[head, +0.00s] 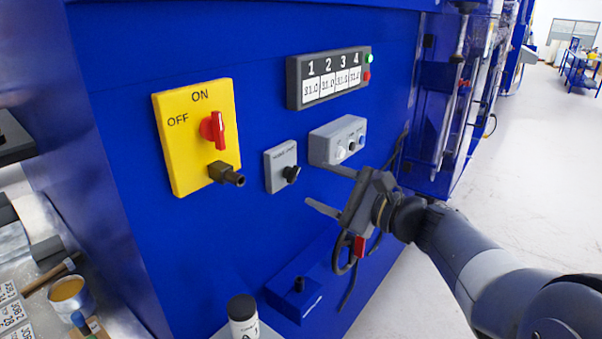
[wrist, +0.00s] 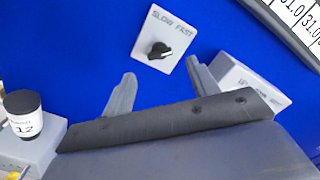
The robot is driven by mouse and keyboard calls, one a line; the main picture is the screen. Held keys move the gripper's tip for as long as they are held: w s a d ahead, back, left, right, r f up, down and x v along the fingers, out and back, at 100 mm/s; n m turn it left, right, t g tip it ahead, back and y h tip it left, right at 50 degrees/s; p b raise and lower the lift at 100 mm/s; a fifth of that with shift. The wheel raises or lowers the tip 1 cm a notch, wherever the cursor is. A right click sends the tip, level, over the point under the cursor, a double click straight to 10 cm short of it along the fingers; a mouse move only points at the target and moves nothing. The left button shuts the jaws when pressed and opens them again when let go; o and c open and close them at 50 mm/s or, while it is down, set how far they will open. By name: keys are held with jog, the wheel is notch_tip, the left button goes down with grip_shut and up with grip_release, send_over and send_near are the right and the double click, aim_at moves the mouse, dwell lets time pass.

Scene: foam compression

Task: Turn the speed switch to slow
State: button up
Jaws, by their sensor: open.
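The speed switch is a small grey plate (head: 275,158) on the blue cabinet front with a black knob (head: 291,174). In the wrist view its plate (wrist: 177,32) reads SLOW on the left and FAST on the right, above the knob (wrist: 158,50). The knob's grip lies slantwise; which word it points to is hard to tell. My gripper (head: 317,186) is open and empty, to the right of the switch and apart from it. In the wrist view the gap between my fingertips (wrist: 161,67) lies just below the knob.
A yellow ON/OFF plate with a red handle (head: 218,130) and a dark protruding fitting (head: 227,174) are left of the switch. A grey button box (head: 338,140) is close on the right. A numbered display (head: 328,78) is above. A black-capped container (head: 243,315) stands below.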

aim_at(296, 176)
jog(key=p+x, duration=0.1)
jog(key=x, duration=0.5)
jog(key=shift+w+a, duration=0.2)
jog(key=shift+a, duration=0.1)
jog(key=shift+c, duration=0.5)
jog(key=shift+f, duration=0.1)
jog(key=c, duration=0.9)
